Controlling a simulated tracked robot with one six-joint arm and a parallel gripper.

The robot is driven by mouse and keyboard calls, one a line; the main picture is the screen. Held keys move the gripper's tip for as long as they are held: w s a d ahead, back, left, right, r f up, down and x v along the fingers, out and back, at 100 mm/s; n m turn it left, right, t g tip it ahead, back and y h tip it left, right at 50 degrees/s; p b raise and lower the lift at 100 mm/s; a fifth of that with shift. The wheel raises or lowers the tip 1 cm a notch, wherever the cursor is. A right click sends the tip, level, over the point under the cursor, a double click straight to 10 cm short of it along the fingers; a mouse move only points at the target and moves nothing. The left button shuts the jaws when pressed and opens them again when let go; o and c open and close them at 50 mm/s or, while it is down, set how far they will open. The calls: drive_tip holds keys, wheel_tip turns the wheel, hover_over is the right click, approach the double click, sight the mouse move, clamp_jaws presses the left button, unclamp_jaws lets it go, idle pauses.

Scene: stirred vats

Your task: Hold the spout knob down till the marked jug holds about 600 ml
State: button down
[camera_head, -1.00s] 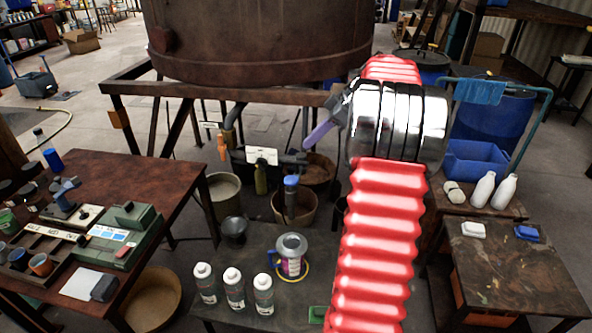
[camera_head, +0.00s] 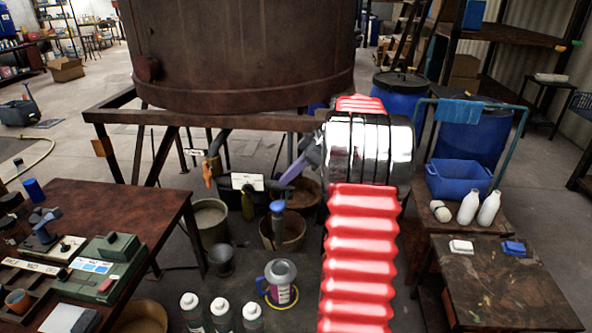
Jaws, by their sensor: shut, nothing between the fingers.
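The spout's blue knob (camera_head: 277,207) tops an upright stem below the dark pipe under the big vat. My gripper (camera_head: 289,176), with purple fingers, is shut and empty. Its tip points down and left, just above the knob in the picture, with a small gap showing. The red sleeve and chrome wrist of my arm cover the area to the right.
The rusty vat (camera_head: 240,55) stands on a brown frame (camera_head: 110,115). An orange-handled tap (camera_head: 208,172) is left of the spout. Several grey bottles (camera_head: 220,317) stand left of the jug. Side tables (camera_head: 505,285) flank the bench.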

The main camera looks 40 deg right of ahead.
sight(281, 205)
drive_tip(key=x, duration=0.4)
drive_tip(key=shift+f, duration=0.2)
wheel_tip(281, 205, down, 3)
drive_tip(key=shift+s+f, duration=0.1)
drive_tip(key=shift+d+f, duration=0.1)
drive_tip(key=shift+f, duration=0.3)
drive_tip(key=shift+s+f, duration=0.15)
drive_tip(key=shift+f, duration=0.6)
drive_tip(key=shift+s+f, duration=0.1)
drive_tip(key=shift+f, duration=0.65)
drive_tip(key=r, duration=0.3)
drive_tip(key=w+r, duration=0.1)
drive_tip(key=r, duration=0.1)
drive_tip(key=shift+a+r, duration=0.2)
drive_tip(key=shift+r, duration=0.05)
drive_tip(key=v, duration=1)
